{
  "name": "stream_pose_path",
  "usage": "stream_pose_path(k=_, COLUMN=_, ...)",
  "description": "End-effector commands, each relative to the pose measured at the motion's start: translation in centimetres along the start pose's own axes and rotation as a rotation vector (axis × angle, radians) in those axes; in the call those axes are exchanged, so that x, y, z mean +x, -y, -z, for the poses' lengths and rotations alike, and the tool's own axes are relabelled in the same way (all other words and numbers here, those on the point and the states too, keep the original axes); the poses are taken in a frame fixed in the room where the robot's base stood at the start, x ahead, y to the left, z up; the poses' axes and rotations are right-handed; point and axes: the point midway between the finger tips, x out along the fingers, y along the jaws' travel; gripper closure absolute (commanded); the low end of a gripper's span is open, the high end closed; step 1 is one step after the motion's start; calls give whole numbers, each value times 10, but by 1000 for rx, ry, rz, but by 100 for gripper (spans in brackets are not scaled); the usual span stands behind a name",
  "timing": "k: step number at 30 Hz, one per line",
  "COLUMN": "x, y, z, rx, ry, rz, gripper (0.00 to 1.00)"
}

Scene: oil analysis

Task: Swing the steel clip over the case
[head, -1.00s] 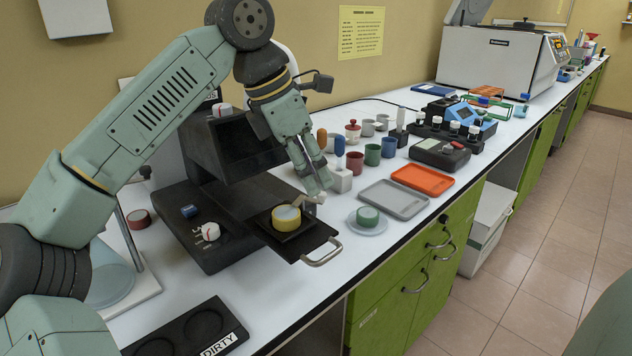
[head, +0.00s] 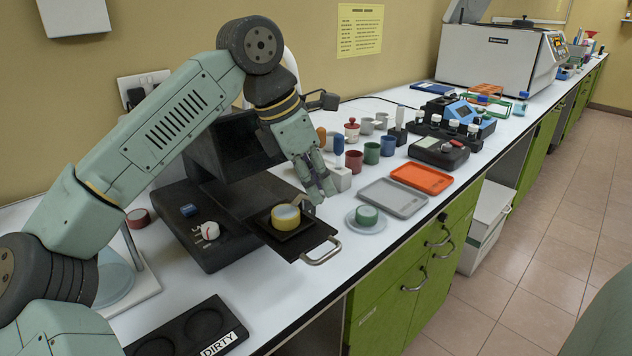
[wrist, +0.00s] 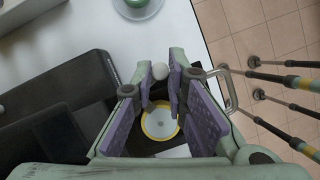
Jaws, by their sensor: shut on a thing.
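The yellow round case (head: 286,218) with a pale top sits on the black pulled-out tray (head: 312,243) of the dark machine. In the wrist view it shows below and between my fingers (wrist: 161,122). The steel clip's pale round end (wrist: 160,71) shows between my fingertips. In the head view a small light part (head: 298,199) of it shows at the far edge of the case, beside my fingers. The rest of the clip is hidden or too small to tell. My gripper (head: 322,192) is shut on the clip, just right of and above the case.
A green-ringed case (head: 366,215) on a clear dish stands right of the tray. Behind my gripper are a white block (head: 340,178) and several coloured cups. Grey (head: 394,197) and orange (head: 422,178) trays lie further right.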

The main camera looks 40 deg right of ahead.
Motion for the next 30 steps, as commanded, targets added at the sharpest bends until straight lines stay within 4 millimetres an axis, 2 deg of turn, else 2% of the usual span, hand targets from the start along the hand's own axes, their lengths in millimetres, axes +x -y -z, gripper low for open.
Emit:
stream_pose_path(k=3, x=0, y=0, z=0, rx=0, ry=0, rz=0, gripper=100)
stream_pose_path(k=13, x=-2, y=0, z=0, rx=23, ry=-1, rz=10, gripper=100)
stream_pose_path(k=24, x=-7, y=4, z=10, rx=343, ry=-1, rz=145, gripper=100)
stream_pose_path(k=30, x=-5, y=5, z=12, rx=391, ry=0, rz=162, gripper=100)
